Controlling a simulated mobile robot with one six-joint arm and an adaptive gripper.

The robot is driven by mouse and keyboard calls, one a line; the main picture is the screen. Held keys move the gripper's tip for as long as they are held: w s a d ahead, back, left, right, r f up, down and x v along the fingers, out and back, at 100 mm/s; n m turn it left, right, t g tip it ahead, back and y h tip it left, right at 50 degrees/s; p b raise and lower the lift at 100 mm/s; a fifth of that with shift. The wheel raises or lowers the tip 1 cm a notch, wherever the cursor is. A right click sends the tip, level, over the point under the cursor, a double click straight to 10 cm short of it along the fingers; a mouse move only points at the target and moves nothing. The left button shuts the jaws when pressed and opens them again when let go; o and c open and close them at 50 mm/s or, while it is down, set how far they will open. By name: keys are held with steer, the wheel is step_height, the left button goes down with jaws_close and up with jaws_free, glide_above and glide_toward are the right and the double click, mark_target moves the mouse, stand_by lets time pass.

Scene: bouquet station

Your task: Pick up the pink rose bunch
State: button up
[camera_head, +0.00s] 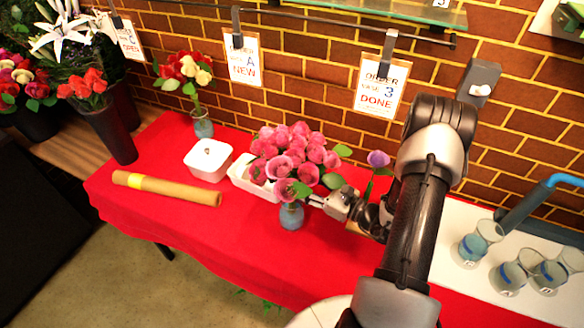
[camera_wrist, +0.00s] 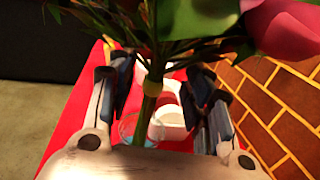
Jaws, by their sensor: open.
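The pink rose bunch (camera_head: 292,160) stands over the red table in the head view, its blooms spread above a small blue glass vase (camera_head: 291,215). My gripper (camera_head: 318,201) is at the right of the vase, just under the blooms. In the wrist view my gripper (camera_wrist: 160,98) is open, with one finger on each side of the bunch's green stems (camera_wrist: 146,112). Part of a pink bloom (camera_wrist: 285,25) fills the upper right. The vase rim (camera_wrist: 128,124) shows below, behind the stems. Whether the fingers touch the stems is unclear.
A white tub (camera_head: 208,160) and a white tray (camera_head: 240,178) stand left of and behind the roses. A brown paper roll (camera_head: 165,188) lies at left. A mixed bouquet (camera_head: 187,75) stands near the brick wall. Several glasses (camera_head: 508,277) stand at right.

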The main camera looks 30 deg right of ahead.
mark_target(295, 179)
steer(key=x, duration=0.4)
steer(key=shift+a+f+b, duration=0.15)
steer(key=shift+a+b, duration=0.05)
steer(key=shift+b, duration=0.1)
steer(key=shift+c, duration=0.2)
jaws_close()
